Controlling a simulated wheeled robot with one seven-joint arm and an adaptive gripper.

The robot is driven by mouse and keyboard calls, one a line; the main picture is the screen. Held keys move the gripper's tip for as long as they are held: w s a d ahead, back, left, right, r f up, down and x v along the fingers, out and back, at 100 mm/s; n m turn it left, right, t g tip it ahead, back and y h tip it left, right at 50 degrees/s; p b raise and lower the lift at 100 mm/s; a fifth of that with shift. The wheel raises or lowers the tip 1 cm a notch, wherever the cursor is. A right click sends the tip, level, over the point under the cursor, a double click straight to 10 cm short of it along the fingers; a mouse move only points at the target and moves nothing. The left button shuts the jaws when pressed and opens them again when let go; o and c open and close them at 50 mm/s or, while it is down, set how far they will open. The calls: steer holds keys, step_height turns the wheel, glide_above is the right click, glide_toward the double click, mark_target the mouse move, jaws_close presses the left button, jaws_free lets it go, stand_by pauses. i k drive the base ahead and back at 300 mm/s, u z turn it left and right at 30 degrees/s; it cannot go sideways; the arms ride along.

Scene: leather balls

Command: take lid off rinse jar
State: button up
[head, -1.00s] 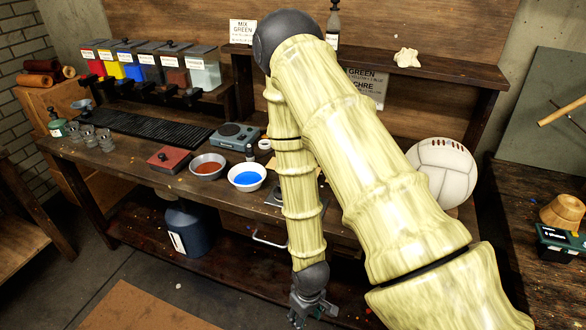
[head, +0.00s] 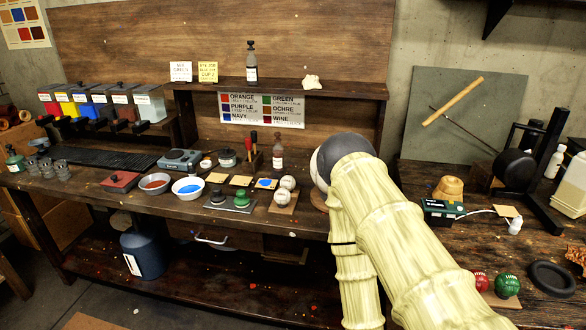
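A small squat jar (head: 227,158) with a dark lid stands on the bench, right of the grey scale. It looks upright and closed; I cannot read a label that marks it as the rinse jar. The lid shows a small knob on top. My arm hangs down in front of the bench, right of the jar and apart from it. My gripper is below the bottom edge of the picture and hidden.
Lidded paint bins (head: 103,102) stand at the left.

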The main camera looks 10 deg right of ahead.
mark_target(226, 152)
steer(key=z, duration=0.35)
steer(key=k, duration=0.2)
steer(key=u, duration=1.15)
steer(key=i, duration=1.3)
steer(key=z, duration=0.7)
steer(key=i, duration=0.4)
steer(key=u, duration=1.5)
steer(key=k, duration=0.75)
steer(key=z, duration=0.4)
